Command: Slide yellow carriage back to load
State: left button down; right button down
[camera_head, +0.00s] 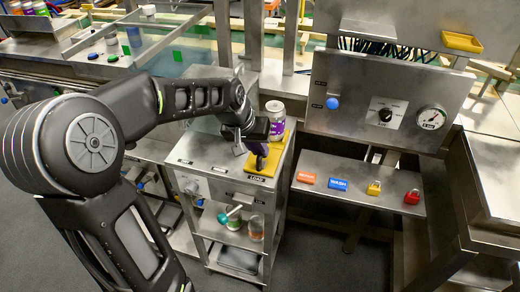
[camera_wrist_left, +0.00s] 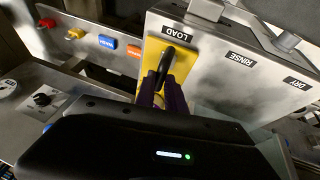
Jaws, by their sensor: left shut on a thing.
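The yellow carriage (camera_head: 262,168) sits on the steel cabinet top, at the end marked LOAD. It also shows in the left wrist view (camera_wrist_left: 152,48), right beside the LOAD label (camera_wrist_left: 176,32). A black handle (camera_wrist_left: 167,58) stands up from it. My left gripper (camera_head: 259,157) is over the carriage, with its purple fingers (camera_wrist_left: 175,97) shut on the handle. The fingers and wrist hide part of the carriage. A purple and white can (camera_head: 276,112) stands just behind the gripper; I cannot tell whether it rests on the carriage. My right gripper is out of view.
RINSE (camera_wrist_left: 240,59) and DRY labels follow along the cabinet edge. A steel panel with a blue button (camera_head: 333,103), black knob and gauge (camera_head: 430,118) stands at right. Below it, a shelf (camera_head: 345,172) holds colored tags and padlocks. Lower shelves hold a teal-handled item and a cup.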

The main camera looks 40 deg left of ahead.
pick_arm(q)
jog(key=shift+d, duration=0.2)
jog(key=c, duration=1.4)
grip_release()
jog(key=shift+w+d, duration=0.1)
jog(key=shift+r, duration=0.1)
jog(key=v, duration=0.7)
jog(key=shift+s+r+b, duration=0.2)
jog(key=shift+r+b, duration=0.1)
